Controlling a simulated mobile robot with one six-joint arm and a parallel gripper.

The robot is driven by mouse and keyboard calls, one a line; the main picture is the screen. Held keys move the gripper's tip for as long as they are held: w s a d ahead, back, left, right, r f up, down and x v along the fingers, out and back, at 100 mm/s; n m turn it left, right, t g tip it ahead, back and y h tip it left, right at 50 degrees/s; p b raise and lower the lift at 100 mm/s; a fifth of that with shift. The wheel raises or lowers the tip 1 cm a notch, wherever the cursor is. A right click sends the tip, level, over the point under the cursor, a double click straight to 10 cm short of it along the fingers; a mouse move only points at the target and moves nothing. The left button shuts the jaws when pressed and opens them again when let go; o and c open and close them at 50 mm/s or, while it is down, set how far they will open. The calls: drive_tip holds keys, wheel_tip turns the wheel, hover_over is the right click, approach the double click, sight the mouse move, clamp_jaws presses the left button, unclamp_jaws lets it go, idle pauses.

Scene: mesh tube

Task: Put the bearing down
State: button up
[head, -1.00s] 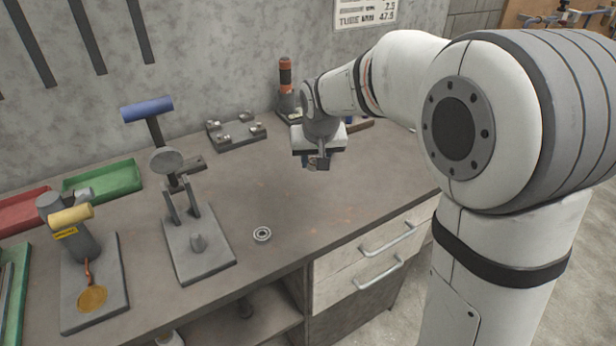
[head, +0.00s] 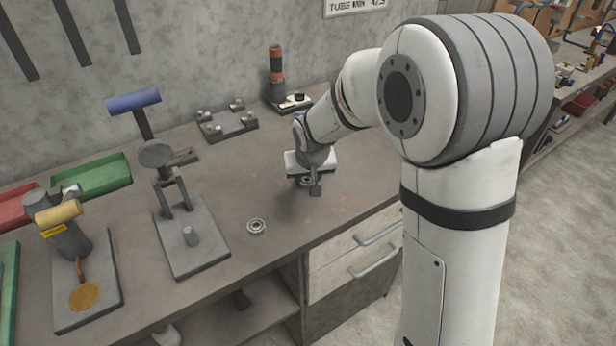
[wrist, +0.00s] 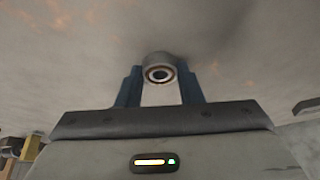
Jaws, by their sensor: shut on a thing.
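My gripper (wrist: 160,88) is shut on a bearing (wrist: 158,60), a small round metal ring with a dark centre, held between two blue fingers in the wrist view. In the head view my gripper (head: 307,182) hangs low over the grey workbench (head: 225,190), right of its middle. The held bearing is small and mostly hidden there. I cannot tell whether it touches the bench top. A second bearing (head: 256,226) lies flat on the bench, to the left and nearer the front edge than my gripper.
A press with a blue handle (head: 134,101) stands left of the loose bearing. A yellow-handled tool (head: 60,213) is farther left, near red and green trays (head: 92,172). A grey fixture (head: 227,124) and an orange-topped device (head: 276,65) stand behind. Bench around my gripper is mostly clear.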

drive_tip(key=shift+f, duration=0.15)
drive_tip(key=shift+f, duration=0.15)
drive_tip(key=o, duration=1.1)
drive_tip(key=shift+c, duration=0.2)
